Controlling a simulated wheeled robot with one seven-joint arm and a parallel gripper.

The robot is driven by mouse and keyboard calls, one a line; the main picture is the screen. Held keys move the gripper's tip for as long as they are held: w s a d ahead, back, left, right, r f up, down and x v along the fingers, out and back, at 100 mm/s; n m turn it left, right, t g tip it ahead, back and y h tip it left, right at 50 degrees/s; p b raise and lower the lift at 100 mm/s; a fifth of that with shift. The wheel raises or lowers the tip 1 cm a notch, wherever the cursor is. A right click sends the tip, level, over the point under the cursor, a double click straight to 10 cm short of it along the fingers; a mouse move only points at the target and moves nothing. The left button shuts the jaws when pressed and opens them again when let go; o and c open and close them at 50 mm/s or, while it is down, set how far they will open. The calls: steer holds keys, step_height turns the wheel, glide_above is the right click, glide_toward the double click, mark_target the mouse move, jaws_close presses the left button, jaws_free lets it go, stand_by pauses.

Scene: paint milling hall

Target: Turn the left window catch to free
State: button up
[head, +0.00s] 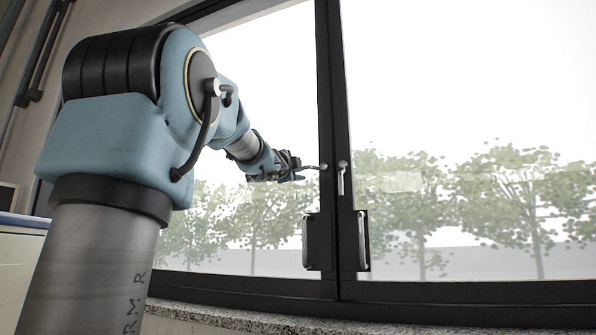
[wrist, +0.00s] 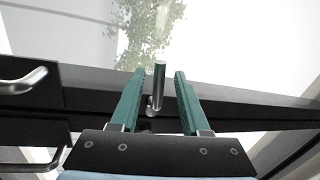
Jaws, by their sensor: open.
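The left window catch (head: 323,167) is a small metal lever on the dark left window frame. Its lever lies about level, pointing left from its pivot in the head view. In the wrist view the lever (wrist: 159,82) stands between the two green fingers of my gripper (wrist: 158,74). My gripper is open, with a visible gap on each side of the lever. In the head view my gripper (head: 293,172) is at the lever's left end; whether a finger touches it there is too small to tell.
The right window catch (head: 342,178) hangs straight down on the neighbouring frame, close by. Pull handles, left (head: 306,241) and right (head: 363,240), sit below the catches. The left handle also shows in the wrist view (wrist: 26,82). A stone sill (head: 240,321) runs below.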

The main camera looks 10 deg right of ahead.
steer(key=b+v, duration=0.2)
steer(key=v, duration=0.9)
steer(key=shift+b, duration=0.3)
steer(key=shift+w, duration=0.15)
steer(key=w+a+f+n+g+y, duration=0.1)
steer(key=a+f+n+g+y, duration=0.2)
steer(key=f, duration=0.8)
steer(key=w+a+f+n+g+y, duration=0.15)
steer(key=f+n, duration=0.35)
steer(key=f, duration=0.7)
steer(key=a+f+n+g+y, duration=0.1)
steer(key=a+f+n+y, duration=0.3)
steer(key=f, duration=0.7)
steer(key=s+a+f+n+g, duration=0.1)
steer(key=s+f+n+g, duration=0.3)
steer(key=s+f, duration=0.7)
steer(key=s+a+f+n+g, duration=0.2)
steer(key=s+f+n+g, duration=0.2)
steer(key=s+f, duration=0.6)
step_height(320, 180, down, 6)
steer(key=g, duration=0.2)
steer(key=shift+s+a+r+n+g+y, duration=0.2)
steer(key=shift+s+a+n+g+y, duration=0.1)
steer(key=shift+s+a+g+y, duration=0.1)
